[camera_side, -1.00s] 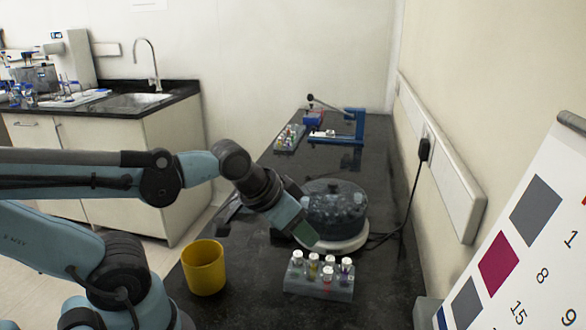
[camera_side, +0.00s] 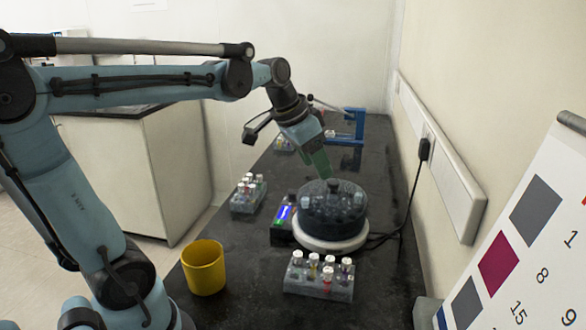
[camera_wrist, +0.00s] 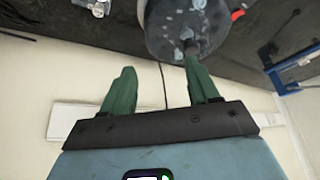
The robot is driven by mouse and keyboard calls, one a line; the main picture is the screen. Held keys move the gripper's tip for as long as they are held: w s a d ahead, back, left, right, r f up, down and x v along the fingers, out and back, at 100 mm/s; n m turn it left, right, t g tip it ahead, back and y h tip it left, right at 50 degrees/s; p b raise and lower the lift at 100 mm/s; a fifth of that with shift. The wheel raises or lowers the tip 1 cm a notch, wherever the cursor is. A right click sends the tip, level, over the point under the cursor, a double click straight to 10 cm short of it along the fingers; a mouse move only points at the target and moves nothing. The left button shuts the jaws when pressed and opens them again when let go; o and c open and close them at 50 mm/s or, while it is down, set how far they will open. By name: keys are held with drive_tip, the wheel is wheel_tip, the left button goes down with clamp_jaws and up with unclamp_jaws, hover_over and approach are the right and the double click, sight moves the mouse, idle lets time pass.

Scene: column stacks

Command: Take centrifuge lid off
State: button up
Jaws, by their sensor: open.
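The centrifuge (camera_side: 330,243) has a white base and stands on the black bench. Its dark see-through lid (camera_side: 335,208) is on, with a small dark knob (camera_side: 333,186) at the top centre. Tubes show dimly through the lid. My gripper (camera_side: 319,172) is just above and behind the lid in the side view, apart from it as far as I can tell. In the wrist view my gripper (camera_wrist: 160,78) has its green fingers spread with nothing between them. The lid (camera_wrist: 185,18) is at the top of that view, with the knob (camera_wrist: 190,46) near the right fingertip.
A tube rack (camera_side: 319,285) stands in front of the centrifuge, another rack (camera_side: 248,198) to its left. A yellow cup (camera_side: 204,268) stands at the front left. A blue frame device (camera_side: 358,127) is behind. A power cable (camera_side: 398,230) runs to the right.

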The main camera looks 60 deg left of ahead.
approach(333, 182)
drive_tip(key=v, duration=0.3)
drive_tip(key=shift+m+h, duration=0.3)
drive_tip(key=shift+m, duration=0.1)
drive_tip(key=x, duration=0.6)
drive_tip(key=shift+a+f, duration=0.15)
drive_tip(key=shift+f, duration=0.1)
drive_tip(key=shift+a+x, duration=0.1)
drive_tip(key=shift+x, duration=1.25)
drive_tip(key=shift+a+x, duration=0.15)
drive_tip(key=shift+x, duration=1.2)
drive_tip(key=shift+w, duration=0.1)
drive_tip(key=shift+c, duration=0.4)
clamp_jaws()
